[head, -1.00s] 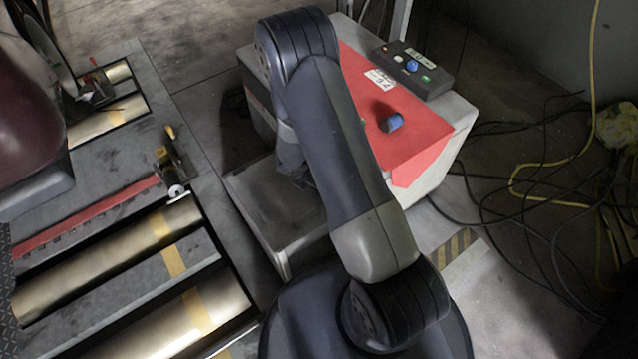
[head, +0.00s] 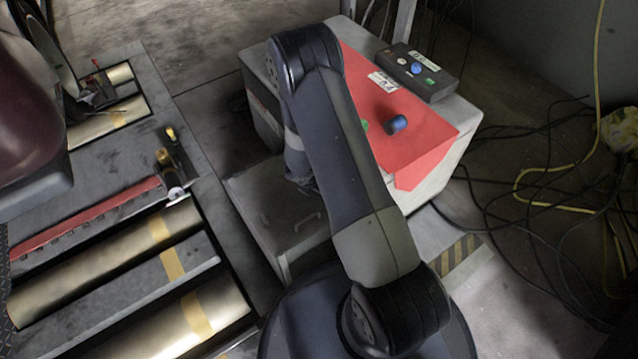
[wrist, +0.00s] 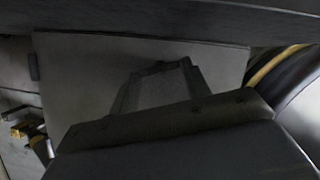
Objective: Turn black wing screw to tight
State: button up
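I cannot make out a black wing screw for certain in either view. In the head view, a dark bracket with yellow-tipped parts (head: 176,165) stands on the roller bed, at the end of a red bar. Small dark and yellow parts (wrist: 32,135) show at the left of the wrist view. My gripper is hidden behind my arm in the head view. I see nothing held.
A grey cabinet (head: 453,117) with a red sloped top (head: 425,130), a blue knob (head: 396,125) and a control box (head: 432,87) stands beside my arm. Metal rollers (head: 110,262) lie in the bed at left. Cables (head: 545,200) cover the floor at right.

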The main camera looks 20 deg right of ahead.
jog(key=shift+s+d, duration=0.15)
jog(key=c, duration=0.4)
jog(key=shift+r+m+g+h+p, duration=0.15)
jog(key=shift+m+g+h+p, duration=0.25)
jog(key=shift+m+p, duration=0.75)
jog(key=shift+m+g+p, duration=0.5)
jog(key=shift+m+p, duration=0.05)
jog(key=shift+m, duration=0.5)
jog(key=o, duration=1)
jog(key=shift+w, duration=0.2)
